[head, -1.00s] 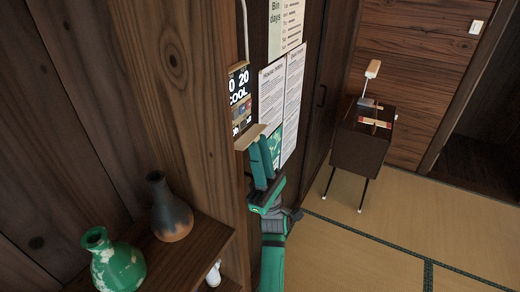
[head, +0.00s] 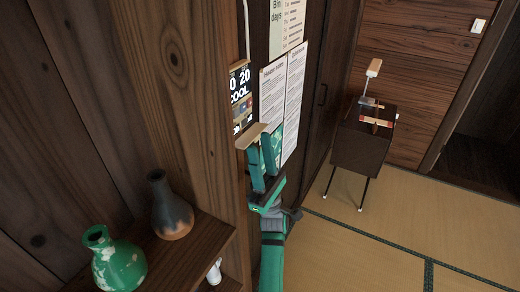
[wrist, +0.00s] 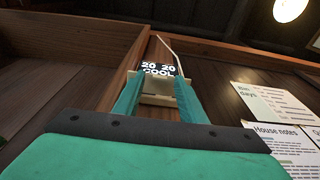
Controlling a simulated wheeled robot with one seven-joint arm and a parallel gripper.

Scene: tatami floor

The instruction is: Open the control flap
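The control panel (head: 241,90) is a small unit on the wooden post, with a dark display reading "20 20 COOL"; the display also shows in the wrist view (wrist: 158,69). Its beige flap (head: 250,136) juts out from the panel's lower edge, and coloured controls show above it. My gripper (head: 264,157) is just below the flap, its fingertips close under it; I cannot tell whether they touch. In the wrist view my gripper (wrist: 157,98) has its two green fingers apart, with beige panel parts seen between and beyond them. Nothing is held.
Paper notices (head: 283,95) hang right of the panel. A shelf (head: 190,250) at lower left holds a green vase (head: 118,262) and a dark vase (head: 171,207). A dark cabinet on legs (head: 360,148) stands further back. The tatami floor at right is clear.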

